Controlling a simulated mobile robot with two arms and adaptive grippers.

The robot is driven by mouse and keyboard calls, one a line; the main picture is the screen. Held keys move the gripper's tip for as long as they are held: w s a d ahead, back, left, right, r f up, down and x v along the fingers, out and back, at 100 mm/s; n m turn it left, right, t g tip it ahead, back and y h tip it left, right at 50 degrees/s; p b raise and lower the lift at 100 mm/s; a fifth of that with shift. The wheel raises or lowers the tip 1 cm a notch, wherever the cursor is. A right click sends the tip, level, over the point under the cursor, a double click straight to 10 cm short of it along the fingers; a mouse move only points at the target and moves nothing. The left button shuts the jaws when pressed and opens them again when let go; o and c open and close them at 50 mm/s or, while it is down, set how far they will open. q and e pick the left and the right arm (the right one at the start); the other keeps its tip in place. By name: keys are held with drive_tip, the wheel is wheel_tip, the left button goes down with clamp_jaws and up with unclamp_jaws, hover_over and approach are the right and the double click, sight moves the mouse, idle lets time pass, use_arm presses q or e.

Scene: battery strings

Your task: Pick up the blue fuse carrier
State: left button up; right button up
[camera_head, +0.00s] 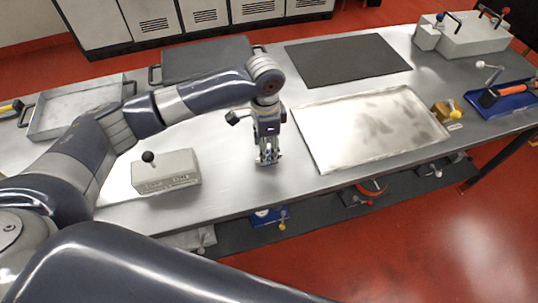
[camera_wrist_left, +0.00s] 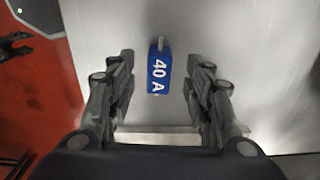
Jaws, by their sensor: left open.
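The blue fuse carrier (camera_wrist_left: 159,72), a small block marked "40 A" with a pale pin at its top end, lies on the steel bench in the left wrist view. It sits between the two open fingers of my left gripper (camera_wrist_left: 160,92), with a gap on each side. In the head view my left gripper (camera_head: 267,156) points down over the bench, left of a big metal tray. The fuse carrier cannot be made out there, hidden by or under the gripper. My right gripper is not in view.
The large shallow tray (camera_head: 322,160) is close on the right of the gripper. A grey box with a black knob (camera_head: 168,180) stands to the left. The bench's front edge (camera_head: 237,213) is near, with red floor beyond.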

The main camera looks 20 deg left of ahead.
sight(269, 157)
use_arm(q)
wheel_tip(269, 157, down, 3)
drive_tip(key=shift+d+f, duration=0.15)
drive_tip(key=shift+f, duration=0.2)
drive_tip(key=c, duration=0.8)
clamp_jaws()
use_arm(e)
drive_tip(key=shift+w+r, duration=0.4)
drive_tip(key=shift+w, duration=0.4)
